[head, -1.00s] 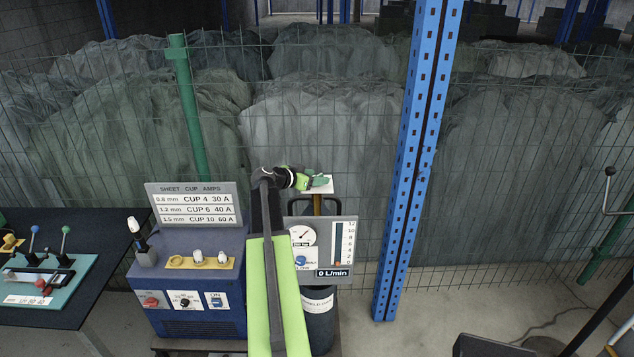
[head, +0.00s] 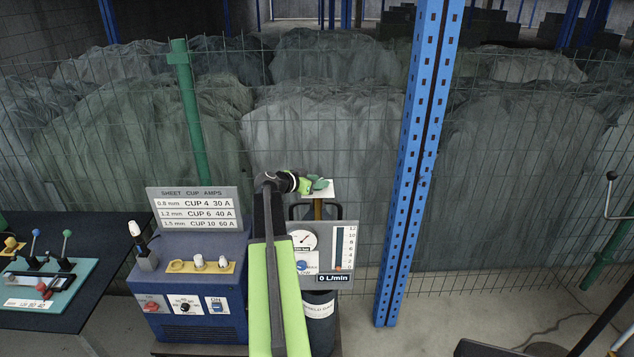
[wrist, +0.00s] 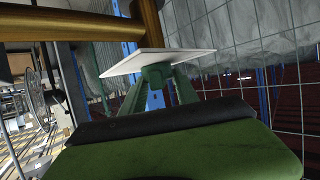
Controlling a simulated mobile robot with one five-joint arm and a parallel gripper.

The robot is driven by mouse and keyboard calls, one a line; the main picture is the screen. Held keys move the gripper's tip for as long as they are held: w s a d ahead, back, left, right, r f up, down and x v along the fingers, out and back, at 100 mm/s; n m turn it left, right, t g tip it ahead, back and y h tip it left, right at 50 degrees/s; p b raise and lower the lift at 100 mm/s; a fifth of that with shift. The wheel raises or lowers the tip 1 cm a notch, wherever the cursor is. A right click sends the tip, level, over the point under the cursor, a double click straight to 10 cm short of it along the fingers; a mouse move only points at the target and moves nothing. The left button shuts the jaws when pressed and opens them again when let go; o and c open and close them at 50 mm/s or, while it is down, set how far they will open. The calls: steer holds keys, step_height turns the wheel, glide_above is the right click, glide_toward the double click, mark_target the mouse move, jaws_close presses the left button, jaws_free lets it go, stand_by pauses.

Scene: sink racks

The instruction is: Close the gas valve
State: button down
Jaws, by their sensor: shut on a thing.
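The gas cylinder (head: 320,318) stands in the middle, behind my arm, and only part of it shows. A brass post (head: 318,209) rises at its top, with a pale flat plate (head: 329,192) over it. Brass pipes (wrist: 148,22) and the plate (wrist: 125,62) also show close up in the wrist view. My gripper (head: 319,184) is at the plate. Its green fingers (wrist: 158,75) converge on the valve there; the exact part between the fingertips is hidden. The flow panel (head: 303,228) in front has a gauge and a tube, and its display reads 0 L/min.
A blue welding machine (head: 190,277) with a cup and amps chart (head: 194,211) is left of the cylinder. A dark bench (head: 95,235) with a teal lever panel (head: 55,282) is further left. A wire fence and a blue post (head: 412,150) stand behind and right.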

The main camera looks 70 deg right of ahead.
steer(key=shift+n+t, duration=0.3)
steer(key=shift+n, duration=0.1)
steer(key=n+t+h, duration=0.1)
steer(key=n+t, duration=0.2)
steer(key=t, duration=0.1)
steer(key=shift+s+a+n, duration=0.1)
steer(key=shift+s+n, duration=0.05)
steer(key=shift+n, duration=0.15)
steer(key=n+t+y, duration=0.1)
steer(key=n+t, duration=0.4)
steer(key=t, duration=0.1)
steer(key=n+t+y, duration=0.1)
steer(key=n, duration=0.1)
steer(key=n+t+y, duration=0.1)
steer(key=n+t, duration=0.1)
steer(key=n+t+y, duration=0.2)
steer(key=shift+d, duration=0.25)
steer(key=shift+a+n+t+y, duration=0.1)
steer(key=shift+n+t+y, duration=0.8)
steer(key=shift+n+y, duration=0.15)
steer(key=shift+y, duration=0.35)
steer(key=shift+a+n, duration=0.15)
steer(key=shift+n, duration=0.2)
steer(key=c, duration=0.9)
jaws_free()
steer(key=shift+w, duration=0.2)
steer(key=shift+c, duration=0.2)
